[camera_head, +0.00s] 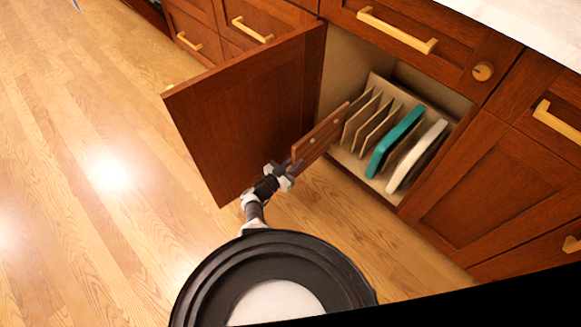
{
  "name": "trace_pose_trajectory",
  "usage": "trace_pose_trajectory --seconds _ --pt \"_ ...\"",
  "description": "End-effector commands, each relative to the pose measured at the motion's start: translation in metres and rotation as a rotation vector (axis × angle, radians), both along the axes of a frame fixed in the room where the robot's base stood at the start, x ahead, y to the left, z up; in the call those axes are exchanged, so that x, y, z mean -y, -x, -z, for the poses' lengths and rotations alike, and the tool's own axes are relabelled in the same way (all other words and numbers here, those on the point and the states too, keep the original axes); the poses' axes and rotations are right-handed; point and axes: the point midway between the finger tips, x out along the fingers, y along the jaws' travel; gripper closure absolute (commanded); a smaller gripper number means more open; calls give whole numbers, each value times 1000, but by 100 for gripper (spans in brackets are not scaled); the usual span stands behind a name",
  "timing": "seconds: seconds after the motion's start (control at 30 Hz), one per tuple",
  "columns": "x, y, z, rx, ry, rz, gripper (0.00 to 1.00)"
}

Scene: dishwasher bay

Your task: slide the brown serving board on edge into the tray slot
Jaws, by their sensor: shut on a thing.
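The brown serving board (318,137) is on edge at the mouth of the open cabinet. Its near end is in my gripper (291,168), which is shut on it. Its far end reaches toward the left side of the slotted tray rack (375,82) inside the cabinet. I cannot tell whether the far end is inside a slot. The rack has several thin upright dividers (374,124). A teal board (396,140) and a white board (416,156) stand on edge in its right part.
The open cabinet door (250,110) stands just left of my gripper and the board. Wooden drawers with brass handles (398,31) surround the opening, and a pale countertop (530,25) lies above. The wooden floor (90,130) at the left is clear.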

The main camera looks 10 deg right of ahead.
Motion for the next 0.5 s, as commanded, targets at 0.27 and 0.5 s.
trace_pose_trajectory --seconds 0.27,0.5 --pt "18 -15 0 6 1 3 100" --pt "31 -26 1 5 2 1 100"
